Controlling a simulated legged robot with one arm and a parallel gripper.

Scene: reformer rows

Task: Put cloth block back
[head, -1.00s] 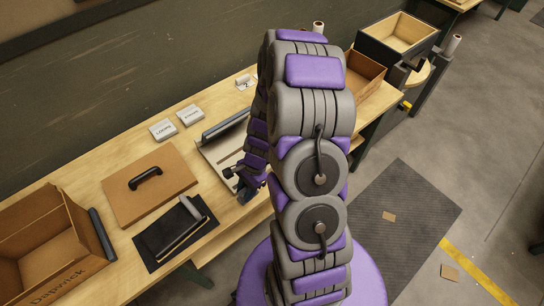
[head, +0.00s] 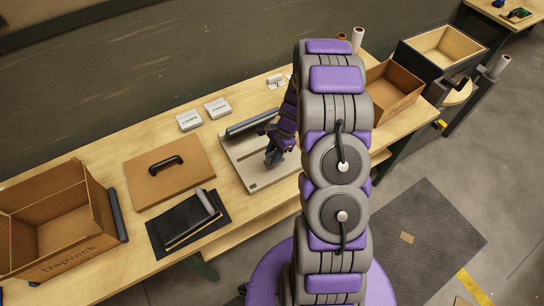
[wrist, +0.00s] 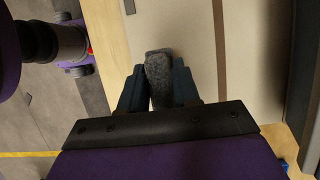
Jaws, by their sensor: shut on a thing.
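My gripper (wrist: 158,88) is shut on a grey, rough-textured cloth block (wrist: 158,66), seen between its two fingers in the wrist view. In the head view my gripper (head: 272,157) is over the pale board (head: 252,178), which has a dark bar (head: 254,123) along its back edge. The block is hard to make out in the head view. I cannot tell whether it touches the board. A brown strip (wrist: 219,50) crosses the pale surface beside the block in the wrist view.
Left of the board lie a brown panel with a black handle (head: 144,192) and a black mat (head: 222,222) bearing a dark item and a grey roll. An open carton (head: 50,255) stands far left. Two small labelled boxes (head: 190,120) sit behind. Another carton (head: 412,91) stands right.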

